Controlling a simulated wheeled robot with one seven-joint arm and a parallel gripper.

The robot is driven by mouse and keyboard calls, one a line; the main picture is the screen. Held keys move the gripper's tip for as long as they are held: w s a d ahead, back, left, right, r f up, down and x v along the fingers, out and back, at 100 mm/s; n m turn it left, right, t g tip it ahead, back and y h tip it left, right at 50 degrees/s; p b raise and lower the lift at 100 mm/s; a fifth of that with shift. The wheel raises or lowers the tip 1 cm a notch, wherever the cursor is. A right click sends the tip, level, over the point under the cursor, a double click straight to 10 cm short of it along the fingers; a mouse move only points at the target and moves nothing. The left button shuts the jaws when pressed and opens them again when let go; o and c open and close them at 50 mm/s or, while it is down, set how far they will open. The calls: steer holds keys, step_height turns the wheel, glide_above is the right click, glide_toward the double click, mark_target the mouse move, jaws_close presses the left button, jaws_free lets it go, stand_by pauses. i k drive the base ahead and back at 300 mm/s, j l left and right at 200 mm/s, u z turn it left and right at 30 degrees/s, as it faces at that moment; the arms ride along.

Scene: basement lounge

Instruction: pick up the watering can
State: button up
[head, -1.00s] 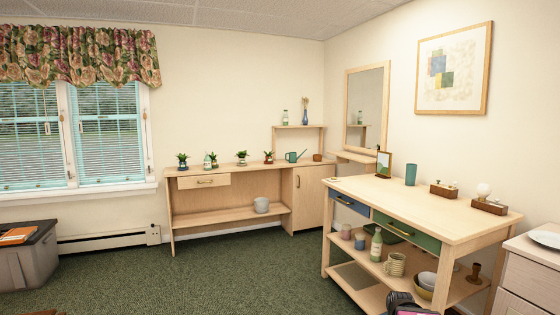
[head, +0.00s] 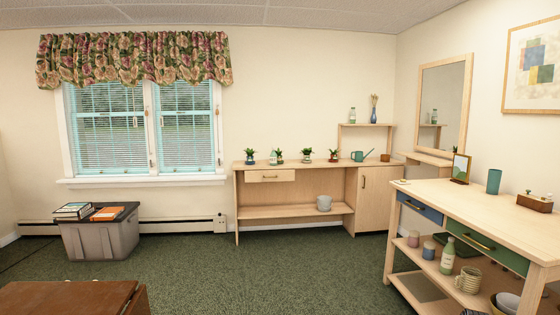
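The watering can (head: 358,156) is a small teal can. It stands on the top of the long wooden sideboard (head: 294,212) against the far wall, towards its right end above the cupboard door. Its spout points up to the right. A row of small potted plants stands to its left and a small brown pot (head: 385,158) to its right. My gripper is not in view.
A wooden workbench (head: 432,189) with drawers and a laden lower shelf stands at the right. A brown leather-like trunk (head: 65,298) is at the front left, a grey bin (head: 105,238) behind it. Green carpet (head: 240,270) lies open between trunk and workbench.

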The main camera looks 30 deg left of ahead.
mark_target(359, 155)
steer(key=i+j+u, duration=0.45)
steer(key=i, duration=0.3)
steer(key=i+j+u, duration=0.25)
steer(key=i, duration=0.6)
steer(key=i+u, duration=0.3)
steer(key=i, duration=0.6)
steer(key=i+z, duration=0.15)
steer(key=i, duration=0.45)
steer(key=i+j+z, duration=0.15)
steer(key=i, duration=0.45)
steer(key=i+j+z, duration=0.15)
steer(key=i, duration=0.4)
